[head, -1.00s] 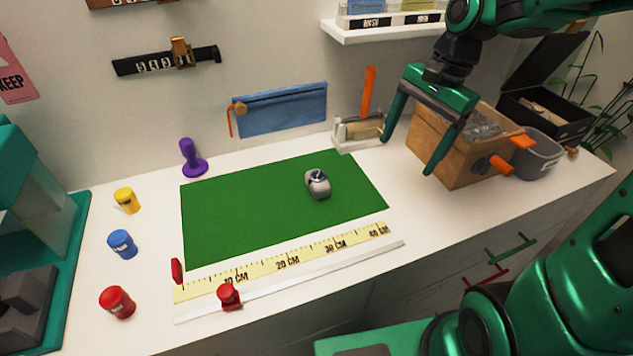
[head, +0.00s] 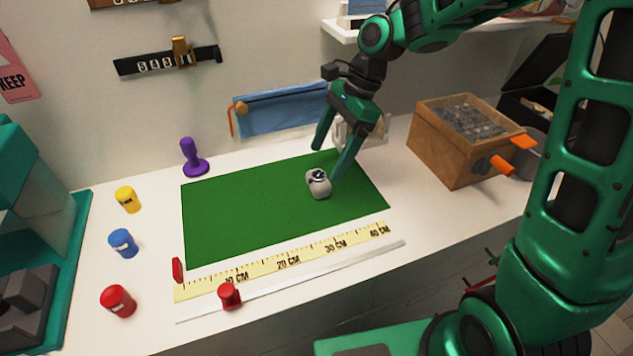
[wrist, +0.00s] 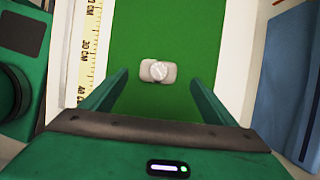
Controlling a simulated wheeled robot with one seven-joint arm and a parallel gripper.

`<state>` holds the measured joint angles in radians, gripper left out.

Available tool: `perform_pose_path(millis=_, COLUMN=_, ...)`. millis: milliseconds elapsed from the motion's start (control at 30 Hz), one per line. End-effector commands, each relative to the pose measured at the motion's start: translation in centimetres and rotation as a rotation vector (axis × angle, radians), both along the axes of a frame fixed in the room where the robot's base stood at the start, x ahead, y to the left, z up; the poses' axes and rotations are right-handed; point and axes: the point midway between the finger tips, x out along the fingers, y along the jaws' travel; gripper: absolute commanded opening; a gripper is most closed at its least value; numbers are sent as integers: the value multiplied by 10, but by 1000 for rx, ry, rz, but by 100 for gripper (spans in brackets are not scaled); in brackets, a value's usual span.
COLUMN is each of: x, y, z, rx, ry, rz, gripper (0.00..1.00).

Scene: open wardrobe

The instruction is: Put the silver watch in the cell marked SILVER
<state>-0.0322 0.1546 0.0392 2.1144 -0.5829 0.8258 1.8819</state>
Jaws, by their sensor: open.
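The silver watch (head: 319,184) sits on the right part of the green mat (head: 240,215), a grey rounded body with a dark-rimmed dial on top. My gripper (head: 326,166) is open and empty, above and just behind the watch, with its fingers pointing down to the mat. In the wrist view the watch (wrist: 158,71) lies ahead of the fingertips and between their lines, not touched by either finger (wrist: 157,77). No cell marked SILVER can be read in these frames.
A ruler (head: 288,262) and a red slider (head: 229,295) lie along the mat's front. A wooden box (head: 450,150) with orange handles stands at right. A shelf hangs above.

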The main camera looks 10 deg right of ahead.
Motion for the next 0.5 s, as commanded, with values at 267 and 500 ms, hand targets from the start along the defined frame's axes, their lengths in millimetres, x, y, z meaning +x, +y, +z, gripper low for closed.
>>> perform_pose_path(millis=267, x=-5, y=9, z=-29, rx=-1, ry=4, rz=2, gripper=80)
perform_pose_path(millis=500, x=-6, y=17, z=-49, rx=0, ry=1, rz=0, gripper=80)
